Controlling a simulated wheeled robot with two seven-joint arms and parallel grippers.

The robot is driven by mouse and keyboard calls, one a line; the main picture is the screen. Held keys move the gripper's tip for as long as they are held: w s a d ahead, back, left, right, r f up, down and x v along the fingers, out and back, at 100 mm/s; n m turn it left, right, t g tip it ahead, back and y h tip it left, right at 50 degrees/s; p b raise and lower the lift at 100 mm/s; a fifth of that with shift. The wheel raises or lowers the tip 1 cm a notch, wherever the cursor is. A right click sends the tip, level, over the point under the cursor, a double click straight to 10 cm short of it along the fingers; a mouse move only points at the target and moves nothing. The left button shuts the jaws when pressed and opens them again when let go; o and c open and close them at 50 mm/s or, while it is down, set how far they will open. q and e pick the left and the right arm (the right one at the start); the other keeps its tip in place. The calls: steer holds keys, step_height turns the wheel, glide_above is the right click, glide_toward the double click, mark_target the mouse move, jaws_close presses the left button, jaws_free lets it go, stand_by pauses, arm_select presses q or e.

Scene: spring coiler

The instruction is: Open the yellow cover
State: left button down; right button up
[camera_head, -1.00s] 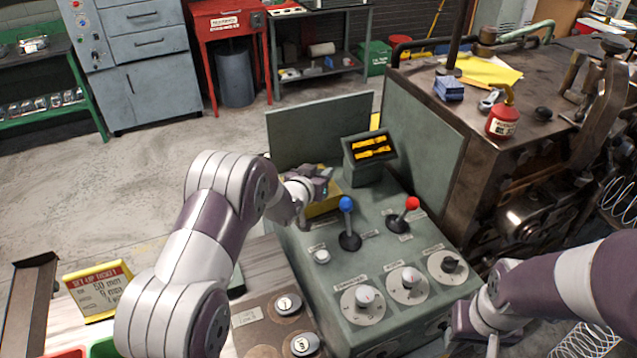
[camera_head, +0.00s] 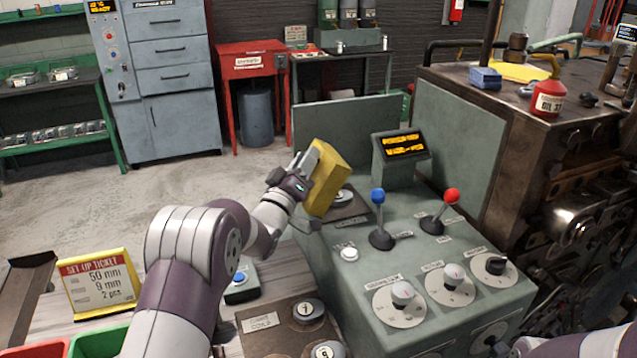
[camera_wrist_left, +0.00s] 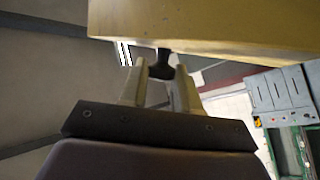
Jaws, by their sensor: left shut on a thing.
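The yellow cover (camera_head: 331,178) on the green control console stands raised and tilted up at the back left. Beneath it, a dark plate with a round grey piece (camera_head: 343,197) shows, partly hidden by the cover. My left gripper (camera_head: 307,162) is at the cover's left side. In the left wrist view, its fingers (camera_wrist_left: 162,85) are shut on a small dark knob (camera_wrist_left: 162,66) under the yellow cover (camera_wrist_left: 215,25). My right gripper (camera_head: 488,338) shows only in part at the bottom right edge, and its fingers are not clear.
The console (camera_head: 365,275) carries a blue-knobbed lever (camera_head: 378,215), a red-knobbed lever (camera_head: 445,205), a white button (camera_head: 349,254) and several dials. A small display (camera_head: 402,146) and upright green panels (camera_head: 345,130) stand behind the cover. A set-up ticket (camera_head: 98,284) is at left.

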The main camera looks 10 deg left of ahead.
arm_select(q)
steer(key=s+a+f+n+t+y+b, duration=0.2)
steer(key=n+b, duration=0.5)
steer(key=b, duration=0.4)
steer(key=shift+s+a+f+n+t+y+b, duration=0.35)
steer(key=shift+s+a+t+y, duration=0.25)
steer(key=shift+a+t+y, duration=0.6)
steer(key=shift+a, duration=0.1)
steer(key=c, duration=0.9)
jaws_free()
steer(key=shift+o, duration=0.2)
steer(key=shift+s+r, duration=0.1)
steer(key=shift+r, duration=0.1)
steer(key=s+f, duration=0.3)
steer(key=s, duration=1.3)
steer(key=shift+b, duration=0.35)
